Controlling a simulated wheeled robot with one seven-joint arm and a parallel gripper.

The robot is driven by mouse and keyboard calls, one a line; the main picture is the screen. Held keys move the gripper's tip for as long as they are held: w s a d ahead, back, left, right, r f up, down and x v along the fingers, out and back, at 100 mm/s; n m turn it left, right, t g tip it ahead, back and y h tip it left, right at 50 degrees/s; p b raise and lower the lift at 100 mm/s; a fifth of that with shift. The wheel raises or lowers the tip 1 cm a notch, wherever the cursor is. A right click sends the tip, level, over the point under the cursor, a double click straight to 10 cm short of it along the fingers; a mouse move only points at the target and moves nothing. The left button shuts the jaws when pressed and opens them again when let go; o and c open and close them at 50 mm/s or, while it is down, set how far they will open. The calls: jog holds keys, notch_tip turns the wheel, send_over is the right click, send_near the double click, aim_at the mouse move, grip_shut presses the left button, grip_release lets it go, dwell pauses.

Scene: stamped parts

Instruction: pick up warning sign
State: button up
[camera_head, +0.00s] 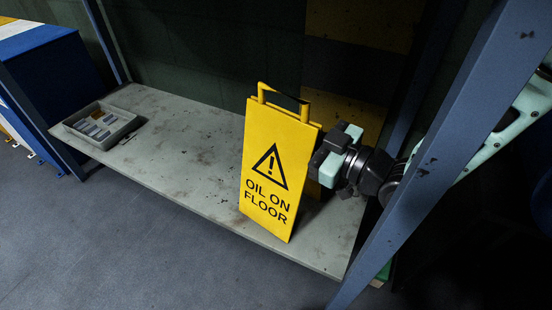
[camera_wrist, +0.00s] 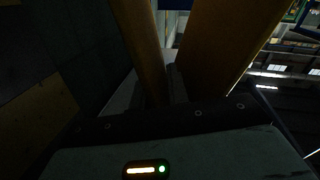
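The yellow warning sign (camera_head: 270,170) stands upright on the shelf, with a black triangle and "OIL ON FLOOR" on its front panel and a handle on top. A second panel shows behind the front one. My gripper (camera_head: 325,164) is at the sign's right edge, level with its middle, pointing at it from the side. In the wrist view two dark orange panels of the sign (camera_wrist: 226,45) rise ahead, and a dark finger shows in the gap between them. That view is dim, and whether the fingers close on a panel is not clear.
The grey shelf (camera_head: 185,150) is stained and mostly clear left of the sign. A grey bin (camera_head: 102,124) with small items sits at its left end. A blue rack post (camera_head: 440,150) stands close in front of my arm. A dark wall is behind.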

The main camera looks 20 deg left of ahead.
grip_shut()
dwell(1.3)
